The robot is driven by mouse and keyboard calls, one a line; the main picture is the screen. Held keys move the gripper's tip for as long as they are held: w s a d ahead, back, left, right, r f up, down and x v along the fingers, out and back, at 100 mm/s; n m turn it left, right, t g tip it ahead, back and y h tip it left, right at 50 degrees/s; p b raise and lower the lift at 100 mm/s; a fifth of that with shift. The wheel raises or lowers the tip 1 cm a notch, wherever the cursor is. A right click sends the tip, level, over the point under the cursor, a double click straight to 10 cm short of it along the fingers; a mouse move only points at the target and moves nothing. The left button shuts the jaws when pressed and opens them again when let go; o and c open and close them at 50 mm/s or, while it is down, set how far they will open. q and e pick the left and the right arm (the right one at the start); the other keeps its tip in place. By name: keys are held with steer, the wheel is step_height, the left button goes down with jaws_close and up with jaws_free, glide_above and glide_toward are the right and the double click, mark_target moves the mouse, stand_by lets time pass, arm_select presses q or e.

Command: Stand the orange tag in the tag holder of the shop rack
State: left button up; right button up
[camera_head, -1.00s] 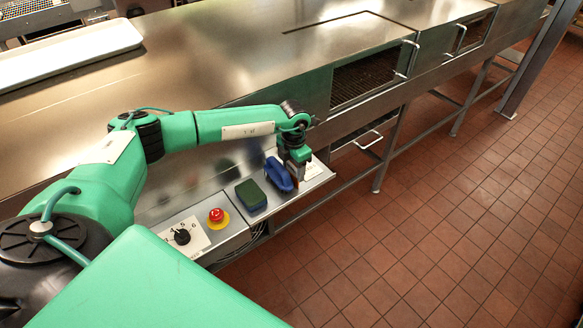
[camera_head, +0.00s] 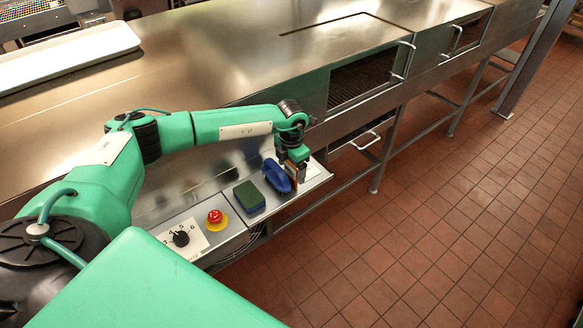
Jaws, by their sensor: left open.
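My left gripper (camera_head: 298,178) points down over the far end of the narrow steel shelf, just right of a dark blue object (camera_head: 275,176). It is open. A small orange-brown patch shows at its fingertips; I cannot tell whether this is the orange tag or part of the gripper. A white patch (camera_head: 314,171) lies on the shelf just right of the gripper. I cannot make out the shop rack or its tag holder. My right gripper is not in view.
On the shelf, nearer me, are a green and blue sponge-like block (camera_head: 249,196), a red emergency button (camera_head: 215,217) and a black dial (camera_head: 181,238). A steel counter (camera_head: 230,70) runs behind, with a white tray (camera_head: 70,56) on it. Tiled floor (camera_head: 440,210) is clear at right.

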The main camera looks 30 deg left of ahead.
arm_select(q)
step_height(320, 180, up, 10)
steer(key=p, duration=0.5)
steer(key=shift+r, duration=0.7)
